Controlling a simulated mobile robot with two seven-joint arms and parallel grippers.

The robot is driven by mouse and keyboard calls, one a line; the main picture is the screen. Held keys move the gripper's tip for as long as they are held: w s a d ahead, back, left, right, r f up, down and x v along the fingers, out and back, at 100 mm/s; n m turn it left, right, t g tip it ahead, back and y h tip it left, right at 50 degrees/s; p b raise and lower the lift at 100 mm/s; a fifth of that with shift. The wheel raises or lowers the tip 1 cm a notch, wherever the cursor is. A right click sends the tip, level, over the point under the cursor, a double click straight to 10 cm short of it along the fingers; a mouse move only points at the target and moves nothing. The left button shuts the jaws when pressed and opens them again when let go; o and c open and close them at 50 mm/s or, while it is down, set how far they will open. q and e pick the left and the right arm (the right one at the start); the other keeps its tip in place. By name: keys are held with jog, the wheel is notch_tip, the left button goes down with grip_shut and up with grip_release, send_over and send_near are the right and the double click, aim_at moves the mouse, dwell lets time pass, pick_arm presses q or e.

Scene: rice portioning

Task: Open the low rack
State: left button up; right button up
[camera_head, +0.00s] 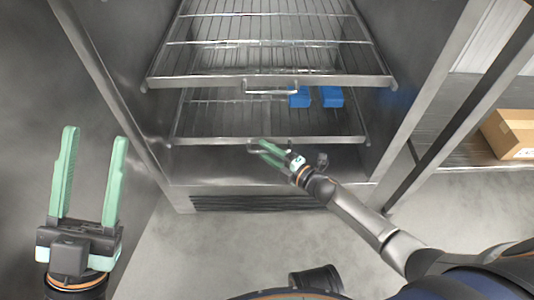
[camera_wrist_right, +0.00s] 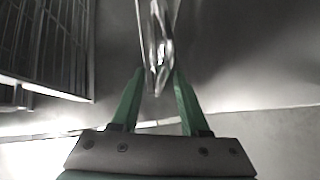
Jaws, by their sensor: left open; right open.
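The low rack (camera_head: 215,141) is a wire shelf with a flat metal front bar, in the lower part of the steel cabinet. Its small front handle (camera_head: 254,149) is partly hidden by my right gripper (camera_head: 268,152). That gripper is open, with its green fingers at the handle. In the right wrist view, a shiny metal bar, apparently the handle (camera_wrist_right: 156,45), reaches between the open fingers (camera_wrist_right: 157,85); I cannot tell whether they touch it. My left gripper (camera_head: 93,175) is open and empty at the left, away from the rack.
An upper rack (camera_head: 200,83) with its own handle (camera_head: 271,92) sits above. Two blue items (camera_head: 299,97) (camera_head: 332,96) appear to be on the low rack. Cabinet walls flank both racks. A cardboard box (camera_head: 511,133) stands on a shelf at right. Floor before the cabinet is mostly clear.

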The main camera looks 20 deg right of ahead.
jog(key=shift+w, duration=0.1)
grip_shut()
dwell(0.3)
dwell(1.1)
